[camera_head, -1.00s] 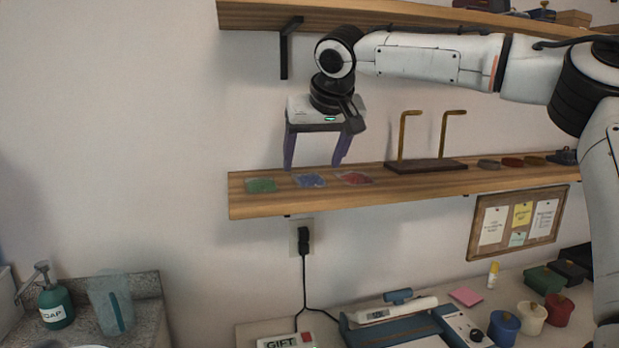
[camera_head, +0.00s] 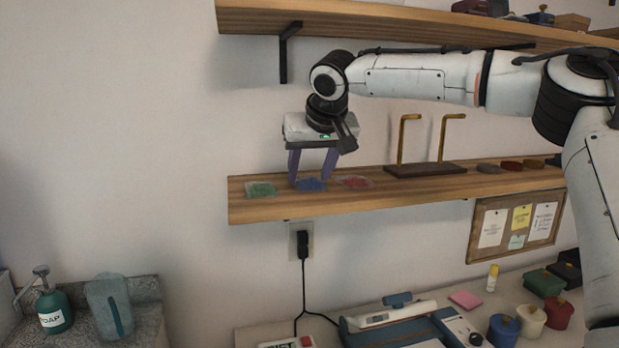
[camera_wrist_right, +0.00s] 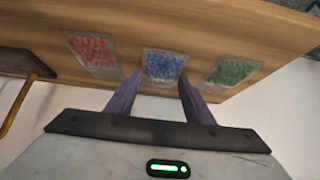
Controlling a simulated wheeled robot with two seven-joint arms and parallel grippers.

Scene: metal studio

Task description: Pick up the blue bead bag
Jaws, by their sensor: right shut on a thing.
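The blue bead bag (camera_head: 311,185) lies flat on the lower wooden shelf (camera_head: 420,193), between the green bead bag (camera_head: 261,189) and the red bead bag (camera_head: 355,182). My right gripper (camera_head: 310,182) points down at the blue bag, with one purple finger on each side of it. In the right wrist view the blue bag (camera_wrist_right: 163,67) shows between the fingertips (camera_wrist_right: 160,80), and the jaws are shut on it. The bag still appears to be at shelf level. My left gripper is not in view.
A dark stand with two brass hooks (camera_head: 425,168) stands right of the bags, with several small round items (camera_head: 510,164) beyond it. The upper shelf (camera_head: 380,25) and its black bracket (camera_head: 284,60) are above. Below are a blue scale-like device (camera_head: 400,330) and a corkboard (camera_head: 515,225).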

